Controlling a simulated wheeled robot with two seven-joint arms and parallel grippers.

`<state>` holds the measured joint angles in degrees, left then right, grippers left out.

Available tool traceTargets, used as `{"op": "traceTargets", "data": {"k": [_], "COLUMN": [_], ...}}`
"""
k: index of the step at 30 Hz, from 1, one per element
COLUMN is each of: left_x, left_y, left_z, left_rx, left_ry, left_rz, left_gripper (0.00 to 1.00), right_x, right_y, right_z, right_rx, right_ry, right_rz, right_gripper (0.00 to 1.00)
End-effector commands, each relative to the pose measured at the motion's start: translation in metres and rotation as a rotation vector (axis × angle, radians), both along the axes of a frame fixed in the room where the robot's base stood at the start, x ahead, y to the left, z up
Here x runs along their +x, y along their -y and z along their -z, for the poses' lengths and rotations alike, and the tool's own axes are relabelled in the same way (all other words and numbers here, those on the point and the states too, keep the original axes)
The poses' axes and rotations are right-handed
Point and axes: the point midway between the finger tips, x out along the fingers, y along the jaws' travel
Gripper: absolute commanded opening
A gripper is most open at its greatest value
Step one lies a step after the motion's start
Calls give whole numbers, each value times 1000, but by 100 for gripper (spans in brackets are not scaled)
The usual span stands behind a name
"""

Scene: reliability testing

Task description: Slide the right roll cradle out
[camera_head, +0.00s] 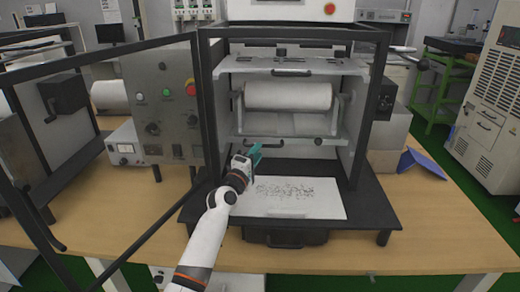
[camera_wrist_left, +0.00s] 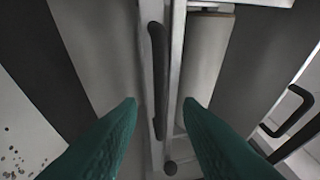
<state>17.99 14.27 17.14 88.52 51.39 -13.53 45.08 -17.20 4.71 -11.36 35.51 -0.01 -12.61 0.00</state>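A white roll (camera_head: 288,96) lies across a grey metal cradle (camera_head: 290,125) inside the black-framed machine at right. Another white roll (camera_head: 108,96) is partly hidden in the unit at left. My left gripper (camera_head: 257,152) has teal fingers and is in front of the lower edge of the cradle. In the left wrist view its fingers (camera_wrist_left: 161,104) are apart with nothing held between them. A dark bar handle (camera_wrist_left: 158,75) on a metal rail lies ahead, between the fingertips in the picture. Contact is not visible. A round dark knob (camera_wrist_left: 170,168) is near it. My right gripper is not in view.
A speckled white sheet (camera_head: 320,205) lies on the machine's black base below the gripper. An open black-framed door (camera_head: 65,140) and a control panel (camera_head: 165,105) stand at left. A blue folded object (camera_head: 425,163) is on the wooden table at right, where there is bare room.

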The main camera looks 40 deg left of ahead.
Motion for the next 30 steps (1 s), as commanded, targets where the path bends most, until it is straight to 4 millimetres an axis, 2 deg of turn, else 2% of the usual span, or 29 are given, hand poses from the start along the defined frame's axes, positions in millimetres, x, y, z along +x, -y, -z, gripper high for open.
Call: {"op": "traceTargets", "data": {"k": [3,6,17,23,30], "left_x": [16,24,28,28,28], "left_y": [-2,-3,-4,-4,-4], "left_z": [-3,-4,-4,-4,-4], "left_rx": [1,2,2,2,2], "left_ry": [0,0,-1,-1,-2], "left_rz": [1,1,1,1,1], "left_gripper": [32,32,32,0,0], "right_x": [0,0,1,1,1], "right_y": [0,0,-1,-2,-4], "right_z": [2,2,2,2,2], "right_rx": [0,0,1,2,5], "right_ry": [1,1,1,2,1], "right_rz": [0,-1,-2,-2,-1], "right_gripper": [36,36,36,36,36]}}
